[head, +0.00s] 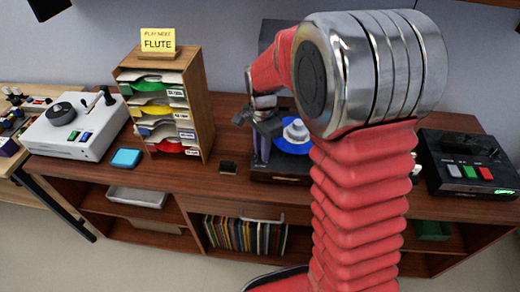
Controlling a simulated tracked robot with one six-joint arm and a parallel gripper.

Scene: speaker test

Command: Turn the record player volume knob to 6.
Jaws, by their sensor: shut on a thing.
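The record player (280,180) stands on the wooden sideboard, partly hidden behind my red arm. A blue record (293,147) lies on it, with a pale round piece (296,131) at its centre. My gripper (258,133) is at the left side of the player, left of the record. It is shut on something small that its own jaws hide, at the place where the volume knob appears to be. The knob's marks and its setting cannot be read in this view.
Further left are a blue pad (126,158) and a white device (75,130). A black button box (470,175) stands at the right.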

